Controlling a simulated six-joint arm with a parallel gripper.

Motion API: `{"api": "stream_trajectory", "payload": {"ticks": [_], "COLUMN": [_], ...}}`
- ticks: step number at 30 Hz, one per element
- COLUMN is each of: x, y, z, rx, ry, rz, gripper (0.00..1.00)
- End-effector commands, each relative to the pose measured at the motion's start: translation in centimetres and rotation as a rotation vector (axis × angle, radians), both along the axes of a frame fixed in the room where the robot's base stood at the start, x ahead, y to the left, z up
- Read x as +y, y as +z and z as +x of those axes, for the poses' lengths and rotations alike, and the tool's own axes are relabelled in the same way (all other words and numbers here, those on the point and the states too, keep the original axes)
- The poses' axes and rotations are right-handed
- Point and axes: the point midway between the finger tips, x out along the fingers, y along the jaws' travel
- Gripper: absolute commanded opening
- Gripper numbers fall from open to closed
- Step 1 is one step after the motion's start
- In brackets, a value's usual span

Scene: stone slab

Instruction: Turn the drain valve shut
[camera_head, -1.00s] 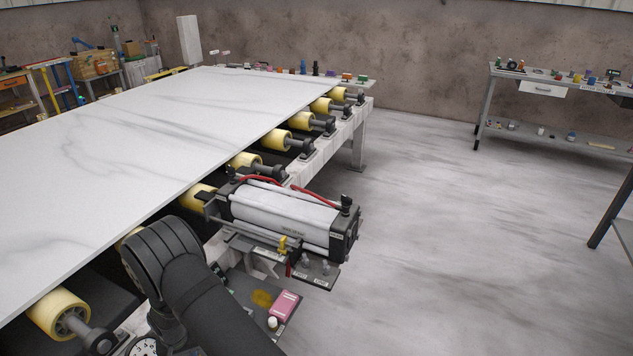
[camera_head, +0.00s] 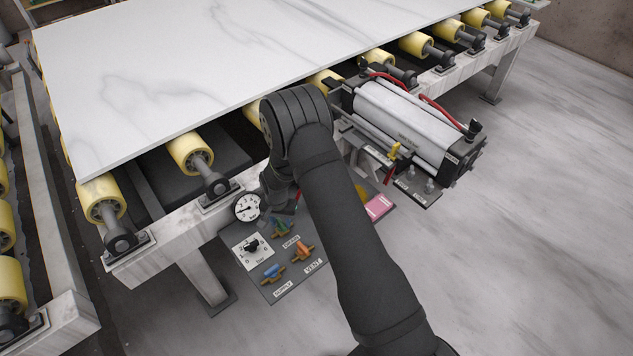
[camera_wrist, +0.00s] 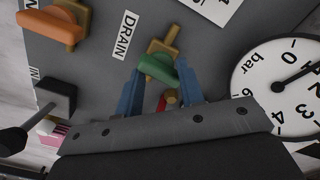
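The drain valve has a green handle (camera_wrist: 160,68) set crosswise on a brass body, beside the DRAIN label (camera_wrist: 125,35) in the wrist view. In the head view it (camera_head: 281,229) sits on the grey valve panel under the slab's edge, beside my wrist. My gripper (camera_wrist: 160,75) is open, its two blue fingers apart, with the tips close to the two ends of the green handle. Whether they touch it I cannot tell. A small red part (camera_wrist: 171,96) shows between the fingers. In the head view my arm mostly hides the fingers.
A pressure gauge (camera_head: 247,207) stands close to my wrist. The orange vent handle (camera_head: 302,250), blue supply handle (camera_head: 271,272) and a black selector knob (camera_head: 252,245) share the panel. A cylinder unit (camera_head: 405,120) is to the right, and the marble slab (camera_head: 190,70) lies above on rollers.

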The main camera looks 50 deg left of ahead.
Motion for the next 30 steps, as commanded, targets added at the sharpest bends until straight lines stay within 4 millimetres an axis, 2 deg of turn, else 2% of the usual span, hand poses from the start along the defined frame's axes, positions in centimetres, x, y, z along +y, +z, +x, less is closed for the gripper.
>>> {"api": "stream_trajectory", "payload": {"ticks": [5,12,15,18,23,30], "x": [0.6,0.7,0.4,0.1,0.0,-0.1], "y": [3.4,12.6,15.3,16.8,16.5,12.3], "z": [0.1,0.2,0.1,0.0,0.0,0.0], "rx": [-0.002,-0.003,-0.002,-0.001,0.002,0.003], "ry": [0.131,0.529,0.656,0.733,0.769,0.766], "rz": [0.006,0.007,0.005,0.003,0.000,-0.002], "gripper": [0.35,0.35,0.35,0.35,0.35,0.35]}}
